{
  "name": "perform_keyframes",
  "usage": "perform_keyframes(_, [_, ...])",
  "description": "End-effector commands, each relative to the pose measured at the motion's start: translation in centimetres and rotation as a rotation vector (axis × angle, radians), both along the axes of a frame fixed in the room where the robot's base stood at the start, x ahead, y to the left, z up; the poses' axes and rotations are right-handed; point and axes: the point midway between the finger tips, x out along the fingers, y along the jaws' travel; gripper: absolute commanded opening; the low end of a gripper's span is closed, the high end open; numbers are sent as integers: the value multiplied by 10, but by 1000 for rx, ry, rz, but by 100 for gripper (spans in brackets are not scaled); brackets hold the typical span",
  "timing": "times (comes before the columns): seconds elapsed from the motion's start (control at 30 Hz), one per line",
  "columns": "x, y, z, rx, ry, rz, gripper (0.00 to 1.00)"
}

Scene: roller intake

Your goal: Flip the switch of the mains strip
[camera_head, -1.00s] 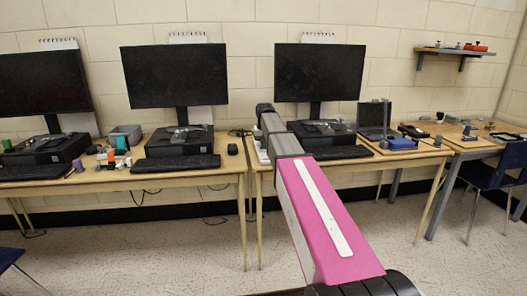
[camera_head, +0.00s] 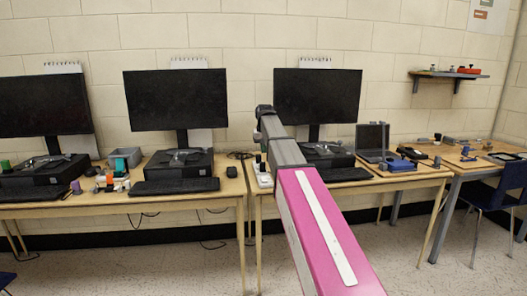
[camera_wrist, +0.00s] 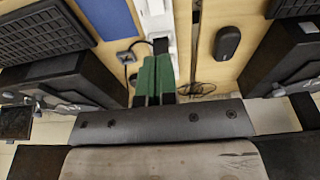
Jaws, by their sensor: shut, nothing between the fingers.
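The mains strip (camera_head: 263,174) is a narrow white bar on the desk, left of the right-hand monitor's computer. In the wrist view the white strip (camera_wrist: 158,17) runs up from just beyond my fingers to the top edge. My gripper (camera_wrist: 158,58) shows there as two green fingers side by side, shut and empty. Their ends lie in line with the strip's near part and partly cover it. I cannot tell whether they touch it. The switch is not clear, and its position cannot be told. In the head view my arm hides most of the gripper.
A black mouse (camera_wrist: 227,41) lies right of the strip in the wrist view. Dark computers stand on both sides, with keyboards (camera_wrist: 35,45) nearby. A monitor (camera_head: 317,95) stands behind my arm. A laptop (camera_head: 372,141) is farther right. Cables lie between the desks.

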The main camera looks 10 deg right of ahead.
Motion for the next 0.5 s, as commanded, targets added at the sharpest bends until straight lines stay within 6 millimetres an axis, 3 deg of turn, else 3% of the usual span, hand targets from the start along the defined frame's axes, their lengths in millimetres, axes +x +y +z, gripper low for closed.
perform_keyframes(0.5, [11,-4,0,0,-2,0,0])
